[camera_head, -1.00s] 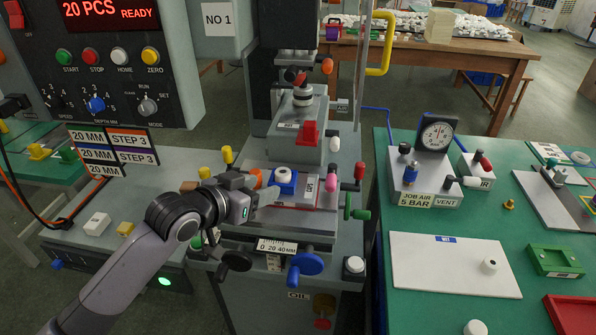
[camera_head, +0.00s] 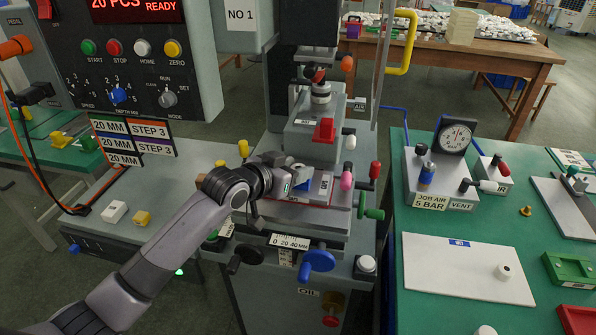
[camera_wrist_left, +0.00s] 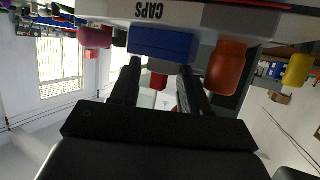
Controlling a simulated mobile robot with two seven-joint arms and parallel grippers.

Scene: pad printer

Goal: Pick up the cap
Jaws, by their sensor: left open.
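My left gripper (camera_head: 301,185) is at the printer's work table, beside the blue fixture block (camera_head: 303,172). It is open. In the left wrist view the two dark fingers of the gripper (camera_wrist_left: 161,75) reach toward the blue block (camera_wrist_left: 163,46), on the plate labelled CAPS (camera_wrist_left: 150,12). Another small white ring-like piece (camera_head: 503,271) lies on the white board (camera_head: 450,285) at the right. My right gripper is not in view.
The print head (camera_head: 318,135) hangs behind and above the fixture. Pink (camera_head: 346,180) and red (camera_head: 375,170) knobs stand close to its right, yellow knobs (camera_head: 244,148) to its left. A control panel (camera_head: 150,70) is at upper left. The green bench (camera_head: 410,220) is at right.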

